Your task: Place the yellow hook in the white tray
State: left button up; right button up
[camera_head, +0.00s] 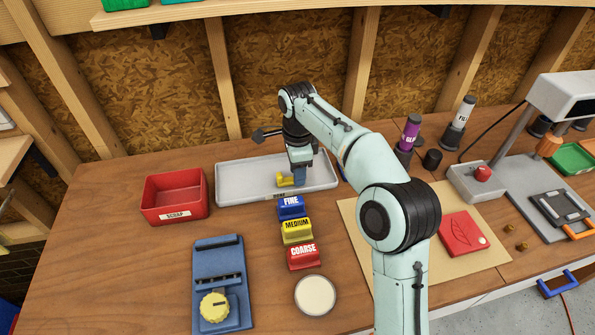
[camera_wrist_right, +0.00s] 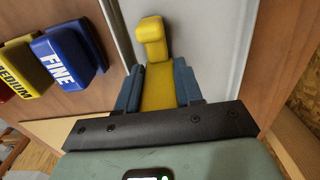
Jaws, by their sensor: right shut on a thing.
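The yellow hook (camera_head: 287,181) is between the fingers of my right gripper (camera_head: 299,177), over the white tray (camera_head: 234,184). The right wrist view shows the yellow hook (camera_wrist_right: 155,62) gripped between the two blue-grey fingers (camera_wrist_right: 158,88), with its blocky end pointing away from the palm. The white tray (camera_wrist_right: 208,35) lies behind it there. I cannot tell whether the hook touches the tray floor. My left gripper is not in view.
A red scrap bin (camera_head: 175,195) stands left of the tray. The blue FINE block (camera_head: 291,207), yellow MEDIUM block (camera_head: 297,231) and red COARSE block (camera_head: 303,256) line up in front. A blue device (camera_head: 221,280) and a round pale disc (camera_head: 315,295) are nearer.

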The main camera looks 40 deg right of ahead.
jog(key=shift+f, duration=0.1)
jog(key=o, duration=0.7)
jog(key=shift+o, duration=0.2)
notch_tip(320, 180, up, 11)
jog(key=p, duration=0.4)
jog(key=shift+w, duration=0.1)
jog(key=shift+r+p, duration=0.35)
jog(key=shift+r, duration=0.35)
